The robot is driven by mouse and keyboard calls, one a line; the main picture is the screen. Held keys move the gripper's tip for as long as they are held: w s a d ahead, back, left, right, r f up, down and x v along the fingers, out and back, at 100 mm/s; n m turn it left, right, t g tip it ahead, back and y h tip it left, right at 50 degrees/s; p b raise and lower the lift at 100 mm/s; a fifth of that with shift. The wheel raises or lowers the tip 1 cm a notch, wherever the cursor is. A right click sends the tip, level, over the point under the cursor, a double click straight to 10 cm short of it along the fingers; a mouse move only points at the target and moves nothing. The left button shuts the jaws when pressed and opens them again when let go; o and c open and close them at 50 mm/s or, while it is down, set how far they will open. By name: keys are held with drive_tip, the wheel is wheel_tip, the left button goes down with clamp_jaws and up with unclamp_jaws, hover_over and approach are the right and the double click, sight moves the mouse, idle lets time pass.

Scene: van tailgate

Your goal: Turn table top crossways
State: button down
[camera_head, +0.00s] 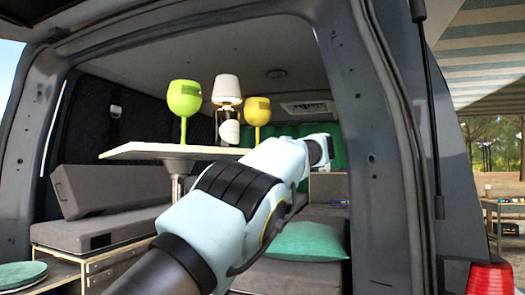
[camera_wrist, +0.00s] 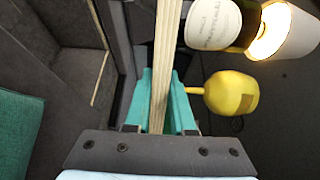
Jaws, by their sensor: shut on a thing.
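The table top (camera_head: 165,151) is a pale board on a metal post (camera_head: 177,186) inside the van. In the wrist view its wooden edge (camera_wrist: 166,45) runs between the teal fingers of my gripper (camera_wrist: 161,88), which are shut on it. In the head view my arm hides the fingers and the right end of the board. On the board stand a green goblet (camera_head: 184,98), a lamp with a white shade (camera_head: 227,88), a bottle (camera_head: 229,128) and a yellow goblet (camera_head: 258,110). The yellow goblet (camera_wrist: 232,93) is close beside my fingers in the wrist view.
A grey bench with a loose backrest cushion (camera_head: 110,190) lies at the left. A grey seat with a green pillow (camera_head: 305,241) is at the right. The van's door pillar (camera_head: 385,150) stands right of my arm. A red lamp (camera_head: 490,278) is at lower right.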

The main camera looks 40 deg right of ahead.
idle(0.3)
drive_tip(key=c, duration=0.8)
unclamp_jaws()
drive_tip(key=shift+o, duration=0.2)
